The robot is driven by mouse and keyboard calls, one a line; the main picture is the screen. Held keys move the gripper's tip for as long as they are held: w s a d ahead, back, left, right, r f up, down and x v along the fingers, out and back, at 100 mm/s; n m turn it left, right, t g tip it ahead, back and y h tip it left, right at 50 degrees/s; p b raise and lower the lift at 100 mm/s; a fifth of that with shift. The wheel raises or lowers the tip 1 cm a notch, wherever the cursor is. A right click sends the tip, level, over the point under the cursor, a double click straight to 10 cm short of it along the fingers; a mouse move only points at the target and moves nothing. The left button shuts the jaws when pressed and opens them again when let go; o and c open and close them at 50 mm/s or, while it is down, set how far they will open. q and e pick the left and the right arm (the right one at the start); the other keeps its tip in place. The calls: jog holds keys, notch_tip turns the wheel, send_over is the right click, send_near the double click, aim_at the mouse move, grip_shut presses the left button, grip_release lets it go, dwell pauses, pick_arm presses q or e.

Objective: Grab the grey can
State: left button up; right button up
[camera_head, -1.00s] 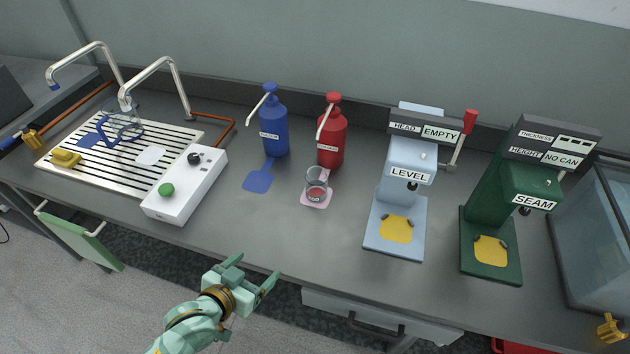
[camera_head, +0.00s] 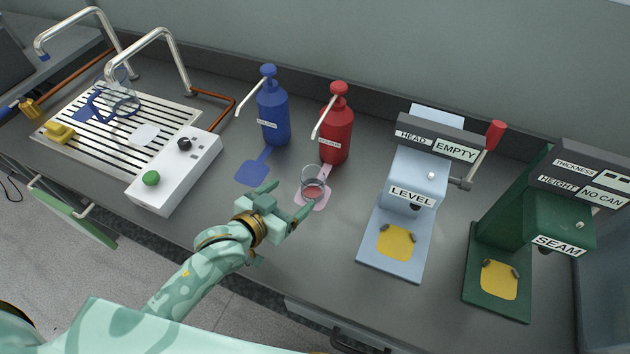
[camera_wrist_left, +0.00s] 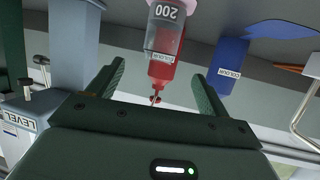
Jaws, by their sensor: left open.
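The grey can (camera_head: 312,181) is a small, see-through grey cup with something red inside. It stands upright on a pink pad in front of the red pump bottle. My left gripper (camera_head: 289,193) is open and empty just in front of the can, to its lower left. In the left wrist view, which is upside down, the can (camera_wrist_left: 164,38) with its "200" marking shows between the two spread fingers (camera_wrist_left: 158,72), ahead of them. I see no contact. My right gripper is not in view.
The red pump bottle (camera_head: 336,128) stands close behind the can; the blue one (camera_head: 272,112) is to its left. The light blue LEVEL machine (camera_head: 372,248) is at right, the green SEAM machine (camera_head: 480,290) beyond. A white control box (camera_head: 176,172) stands left.

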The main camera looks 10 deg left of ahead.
aim_at(306, 184)
pick_arm(q)
jog(key=b+x, duration=0.1)
jog(key=x, duration=0.5)
jog(key=shift+w+f, duration=0.1)
jog(key=shift+f, duration=0.1)
jog(key=shift+w+d+f+b, duration=0.1)
jog(key=shift+w+d+b, duration=0.1)
jog(key=shift+w+b, duration=0.25)
jog(key=b+x, duration=0.1)
jog(key=x, duration=0.1)
jog(key=b+x, duration=0.1)
jog(key=x, duration=0.2)
jog(key=shift+s+f, duration=0.15)
jog(key=shift+f, duration=0.05)
jog(key=shift+r, duration=0.15)
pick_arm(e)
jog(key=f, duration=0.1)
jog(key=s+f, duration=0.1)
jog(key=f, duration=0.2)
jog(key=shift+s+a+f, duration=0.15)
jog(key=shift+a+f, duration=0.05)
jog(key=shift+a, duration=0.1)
pick_arm(q)
jog(key=c, duration=1.1)
